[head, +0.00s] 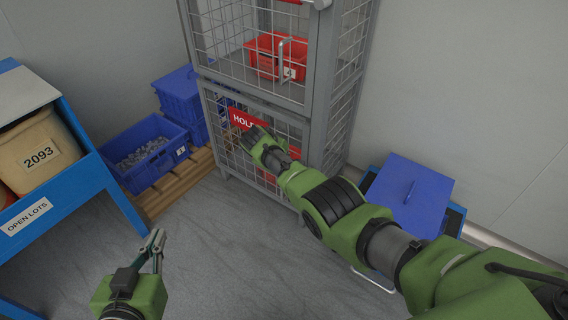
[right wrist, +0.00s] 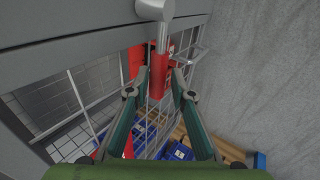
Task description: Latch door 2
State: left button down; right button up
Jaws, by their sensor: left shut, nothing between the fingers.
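The grey cage cabinet (head: 318,60) has a lower mesh door (head: 285,125) with a red "HOLD" sign (head: 240,119). That door looks closed or nearly so; no number 2 is readable on it. My right gripper (head: 262,146) is at this door, its fingertips partly hidden. In the right wrist view a red-gripped latch handle (right wrist: 158,76) on a grey stem lies between the spread fingers of my right gripper (right wrist: 154,84), which look open, with gaps beside the handle. My left gripper (head: 155,244) is shut and empty, low above the floor at left.
The upper mesh door (head: 285,80) has a bar handle, with a red bin (head: 262,58) labelled 4 behind it. Blue crates (head: 150,172) sit on a wooden pallet (head: 195,178) at left. A blue rack (head: 85,180) stands far left, a blue lidded bin (head: 412,190) at right. The middle floor is clear.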

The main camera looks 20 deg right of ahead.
jog(key=shift+r, duration=0.1)
jog(key=v, duration=1.2)
dwell(0.4)
